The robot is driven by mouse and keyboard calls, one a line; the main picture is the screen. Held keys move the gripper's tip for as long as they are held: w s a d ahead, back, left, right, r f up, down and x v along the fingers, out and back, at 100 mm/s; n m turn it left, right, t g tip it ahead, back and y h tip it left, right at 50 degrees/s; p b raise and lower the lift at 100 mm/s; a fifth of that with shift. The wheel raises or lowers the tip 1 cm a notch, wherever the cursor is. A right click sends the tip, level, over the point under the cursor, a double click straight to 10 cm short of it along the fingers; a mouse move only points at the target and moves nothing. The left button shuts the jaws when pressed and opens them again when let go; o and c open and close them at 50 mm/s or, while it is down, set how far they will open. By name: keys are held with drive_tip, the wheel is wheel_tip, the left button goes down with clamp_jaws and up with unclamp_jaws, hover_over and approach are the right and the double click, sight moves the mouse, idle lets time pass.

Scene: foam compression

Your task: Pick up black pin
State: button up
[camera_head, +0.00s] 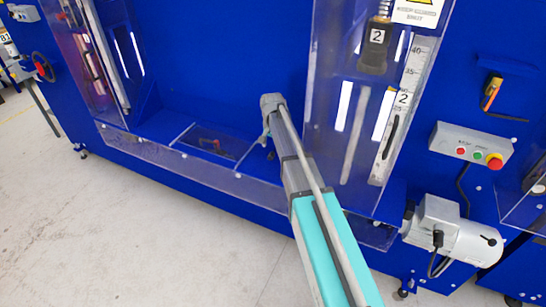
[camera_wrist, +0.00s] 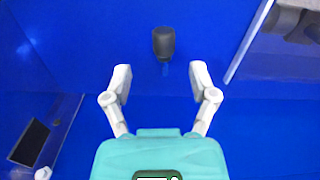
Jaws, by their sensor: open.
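The black pin (camera_wrist: 164,42) stands out against the blue surface in the wrist view, at the upper middle. It lies beyond my gripper's fingertips, roughly centred between them, with a gap to both. My gripper (camera_wrist: 160,84) is open and empty, its two light grey fingers spread apart. In the head view my arm reaches into the blue machine's opening, and the gripper end (camera_head: 268,140) is mostly hidden behind the arm.
Clear panels (camera_head: 190,172) run along the front of the opening. A tall clear guard (camera_head: 345,150) with a ruler scale stands right of my arm. A control box (camera_head: 470,146) and a grey motor (camera_head: 450,232) are farther right. The floor (camera_head: 120,230) in front is clear.

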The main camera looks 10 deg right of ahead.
sight(271, 154)
drive_tip(key=shift+w+a+f+b, duration=0.1)
drive_tip(key=shift+a+f+b, duration=0.05)
drive_tip(key=shift+f+b, duration=2.25)
clamp_jaws()
wheel_tip(271, 154, up, 3)
drive_tip(key=p, duration=0.3)
drive_tip(key=shift+r+p, duration=0.15)
drive_tip(key=shift+p, duration=0.2)
drive_tip(key=s+r+p, duration=0.9)
drive_tip(key=s, duration=0.5)
drive_tip(key=shift+r+p, duration=0.3)
drive_tip(key=shift+r, duration=0.05)
